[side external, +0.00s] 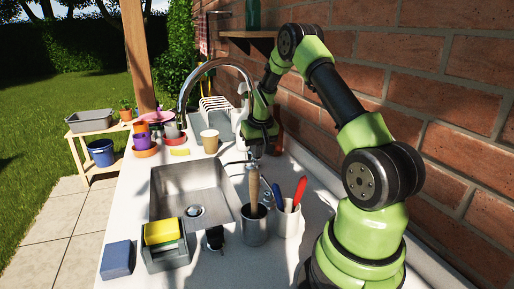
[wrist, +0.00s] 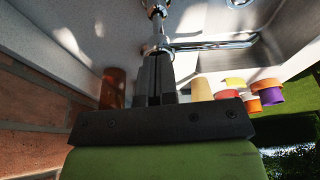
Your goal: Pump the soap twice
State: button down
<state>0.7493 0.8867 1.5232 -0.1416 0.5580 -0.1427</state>
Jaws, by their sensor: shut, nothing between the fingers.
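My gripper (side external: 256,150) is shut and empty, pointing down at the wall side of the sink, close to the chrome tap (side external: 213,65). In the wrist view its fingers (wrist: 154,60) sit together just in front of the tap's base. A reddish-brown bottle (side external: 279,137), possibly the soap dispenser, stands close to the wall, partly hidden behind my gripper. A brown cylinder to the left of the fingers in the wrist view (wrist: 113,88) looks like the same bottle. I cannot make out its pump head. The fingers appear beside it, with a gap.
The steel sink (side external: 175,183) lies left of my gripper. Utensil cups (side external: 254,232) stand in front. A caddy (side external: 165,258) with sponges and a small dark object (side external: 214,238) are nearer. A beige cup (side external: 209,141), dish rack (side external: 216,116) and coloured pots (side external: 145,140) stand farther back. The brick wall (side external: 455,130) limits the right.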

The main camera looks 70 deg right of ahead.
jog(key=shift+f, duration=0.4)
jog(key=shift+r, duration=1.2)
notch_tip(320, 180, up, 6)
dwell(0.6)
